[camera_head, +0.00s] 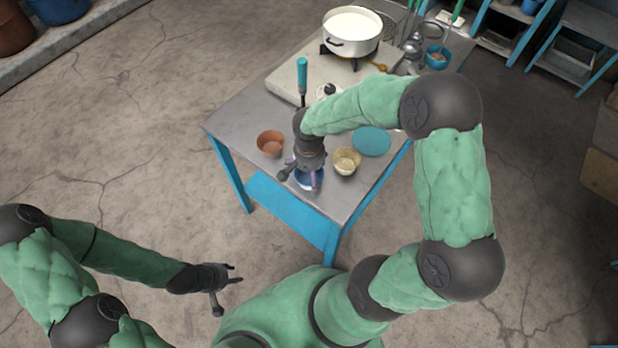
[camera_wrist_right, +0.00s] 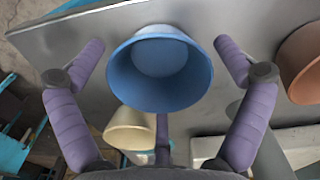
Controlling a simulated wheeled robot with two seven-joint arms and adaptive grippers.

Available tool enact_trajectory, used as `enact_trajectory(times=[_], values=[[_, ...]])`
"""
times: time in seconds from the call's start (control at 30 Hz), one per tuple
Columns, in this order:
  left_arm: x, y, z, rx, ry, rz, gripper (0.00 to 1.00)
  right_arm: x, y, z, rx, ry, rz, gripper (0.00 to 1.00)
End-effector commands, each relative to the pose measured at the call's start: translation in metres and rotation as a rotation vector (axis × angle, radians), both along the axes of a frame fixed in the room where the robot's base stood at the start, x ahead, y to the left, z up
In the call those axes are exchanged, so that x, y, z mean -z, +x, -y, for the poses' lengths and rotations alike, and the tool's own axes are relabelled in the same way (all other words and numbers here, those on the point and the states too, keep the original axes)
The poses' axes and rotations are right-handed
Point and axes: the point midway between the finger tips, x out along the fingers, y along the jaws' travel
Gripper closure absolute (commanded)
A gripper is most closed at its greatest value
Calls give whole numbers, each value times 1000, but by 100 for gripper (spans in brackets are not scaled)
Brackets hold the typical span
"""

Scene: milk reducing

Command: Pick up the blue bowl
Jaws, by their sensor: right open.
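The blue bowl (camera_head: 309,183) stands near the front edge of the metal table (camera_head: 232,121), partly hidden by my right gripper (camera_head: 303,171). In the right wrist view the blue bowl (camera_wrist_right: 160,84) sits between the spread purple fingers of my right gripper (camera_wrist_right: 157,44). The fingers are open, with gaps on the left and right sides of the bowl. My left gripper (camera_head: 231,275) is over the floor to the left of the table, open and empty.
A terracotta bowl (camera_head: 270,143) stands left of the blue bowl and a cream bowl (camera_head: 346,160) right of it. A teal disc (camera_head: 372,141) lies behind the cream bowl. A white pot (camera_head: 352,31) sits on a burner at the back.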

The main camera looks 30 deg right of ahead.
Motion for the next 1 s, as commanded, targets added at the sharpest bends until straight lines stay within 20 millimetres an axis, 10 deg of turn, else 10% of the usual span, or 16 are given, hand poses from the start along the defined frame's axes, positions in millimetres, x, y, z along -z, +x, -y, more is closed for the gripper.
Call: enact_trajectory(times=[0.13, 0.3, 1.0], values=[[-1, 0, 0, 0, 0, 0, 60, -1, 0, 0, 0, 0, 0, 3], [-1, 0, 0, 0, 0, 0, 60, -1, 0, 0, 0, 0, 0, 51], [-17, 0, 0, 0, 0, 0, 60, -39, -1, 1, 2, -1, 2, 52]])
